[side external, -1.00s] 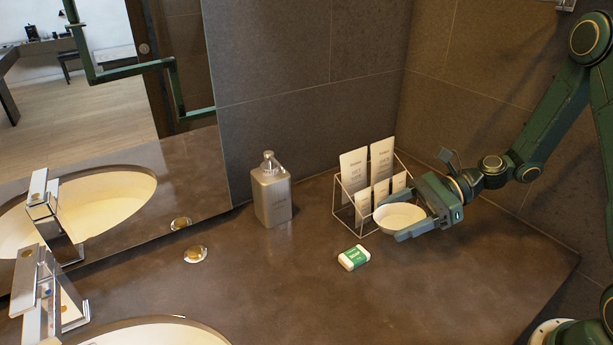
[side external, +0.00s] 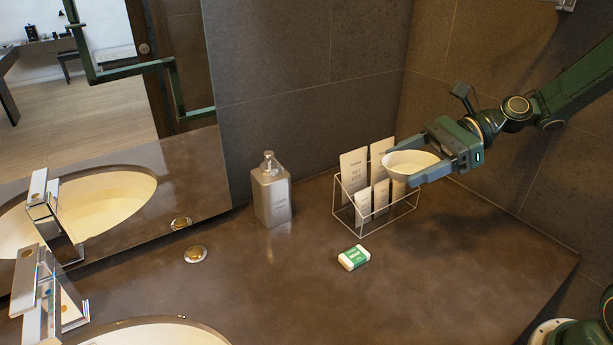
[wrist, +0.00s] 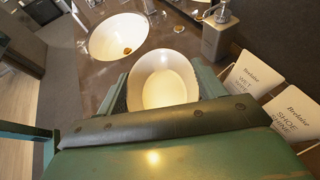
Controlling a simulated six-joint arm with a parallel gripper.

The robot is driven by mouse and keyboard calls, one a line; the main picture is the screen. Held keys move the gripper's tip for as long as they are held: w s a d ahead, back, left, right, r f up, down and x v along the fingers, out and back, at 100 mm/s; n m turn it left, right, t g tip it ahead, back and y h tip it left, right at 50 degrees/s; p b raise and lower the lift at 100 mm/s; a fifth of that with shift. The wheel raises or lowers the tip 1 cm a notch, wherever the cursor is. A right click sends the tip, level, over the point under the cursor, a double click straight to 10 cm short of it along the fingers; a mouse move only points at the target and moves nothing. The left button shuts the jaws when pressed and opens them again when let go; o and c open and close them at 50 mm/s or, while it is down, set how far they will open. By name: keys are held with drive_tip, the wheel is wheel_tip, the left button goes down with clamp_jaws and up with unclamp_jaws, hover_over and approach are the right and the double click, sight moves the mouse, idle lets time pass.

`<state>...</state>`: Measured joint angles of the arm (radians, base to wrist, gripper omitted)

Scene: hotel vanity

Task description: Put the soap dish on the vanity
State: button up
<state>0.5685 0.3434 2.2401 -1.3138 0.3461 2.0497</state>
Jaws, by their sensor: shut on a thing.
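The soap dish is a small white oval bowl (side external: 412,163). My gripper (side external: 420,170) is shut on it and holds it above the vanity counter, in front of and partly over the wire rack. In the wrist view the soap dish (wrist: 162,80) sits between my two green fingers, its open side facing the camera, and it looks empty. The vanity (side external: 290,285) is a dark brown stone-like counter.
A wire rack (side external: 375,225) with white cards and packets stands close below my gripper. A grey soap dispenser (side external: 271,195) and a green-white soap bar (side external: 353,258) are on the counter. A basin (side external: 150,335) and tap (side external: 45,300) are at left. The counter's front right is clear.

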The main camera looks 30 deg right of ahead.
drive_tip(key=shift+w, duration=0.1)
idle(0.6)
drive_tip(key=shift+w+f+m+t+h, duration=0.3)
drive_tip(key=shift+w+f+m+t, duration=0.2)
drive_tip(key=shift+w, duration=0.25)
drive_tip(key=w+d+f+m+t+h, duration=0.5)
drive_tip(key=w+f+m+t+h, duration=0.1)
drive_tip(key=w+m+h, duration=0.2)
drive_tip(key=shift+m+t, duration=0.3)
drive_tip(key=shift+m, duration=0.2)
drive_tip(key=shift+d, duration=0.1)
drive_tip(key=d, duration=0.6)
drive_tip(key=shift+d, duration=0.4)
